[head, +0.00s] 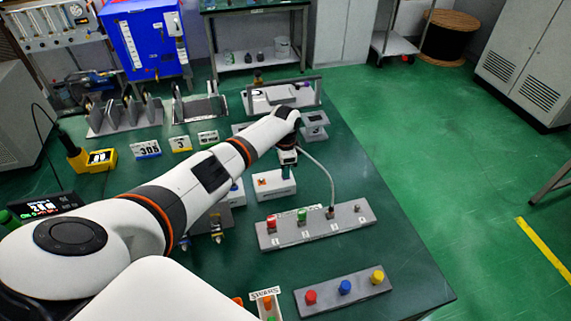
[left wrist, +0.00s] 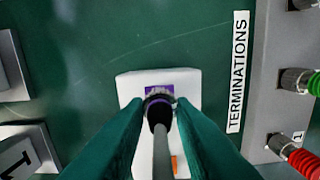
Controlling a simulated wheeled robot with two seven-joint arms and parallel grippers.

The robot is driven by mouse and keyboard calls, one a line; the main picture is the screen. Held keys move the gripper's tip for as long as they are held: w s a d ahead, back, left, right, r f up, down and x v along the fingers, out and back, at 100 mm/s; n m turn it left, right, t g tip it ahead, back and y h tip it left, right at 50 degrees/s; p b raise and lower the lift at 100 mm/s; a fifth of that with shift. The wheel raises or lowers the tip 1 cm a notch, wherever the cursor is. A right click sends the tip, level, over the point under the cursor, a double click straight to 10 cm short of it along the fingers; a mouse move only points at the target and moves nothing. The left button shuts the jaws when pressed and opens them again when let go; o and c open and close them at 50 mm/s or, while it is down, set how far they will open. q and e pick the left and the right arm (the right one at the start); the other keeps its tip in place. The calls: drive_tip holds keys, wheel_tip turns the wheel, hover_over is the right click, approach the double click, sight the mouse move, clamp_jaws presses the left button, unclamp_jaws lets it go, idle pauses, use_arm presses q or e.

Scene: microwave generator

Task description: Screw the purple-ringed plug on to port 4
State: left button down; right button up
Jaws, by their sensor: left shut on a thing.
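My left gripper (head: 287,174) is shut on the purple-ringed plug, whose dark purple ring (left wrist: 158,98) shows between the teal fingers (left wrist: 161,108) in the left wrist view. A grey cable (left wrist: 160,150) runs back from the plug. The plug is over or at a white block (head: 273,184) with a purple patch (left wrist: 165,90); I cannot tell whether they touch. In the head view the pale cable arcs to the third place on the grey port strip (head: 318,228). Port 4 (head: 357,208), at its right end, shows no coloured plug. My right gripper is not in view.
Red (head: 271,222) and green (head: 302,215) plugs stand on the strip's first two ports. A grey bar with red, blue and yellow buttons (head: 345,287) lies nearer. Label cards and racks (head: 125,115) fill the back left. Table right of the strip is clear.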

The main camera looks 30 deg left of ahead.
use_arm(q)
drive_tip(key=n+p, duration=0.1)
drive_tip(key=n, duration=0.3)
drive_tip(key=shift+r+n+p, duration=0.15)
drive_tip(key=shift+n+p, duration=0.7)
drive_tip(key=shift+n, duration=1.45)
drive_tip(key=c, duration=1.2)
unclamp_jaws()
drive_tip(key=shift+r, duration=0.45)
wheel_tip(320, 180, up, 11)
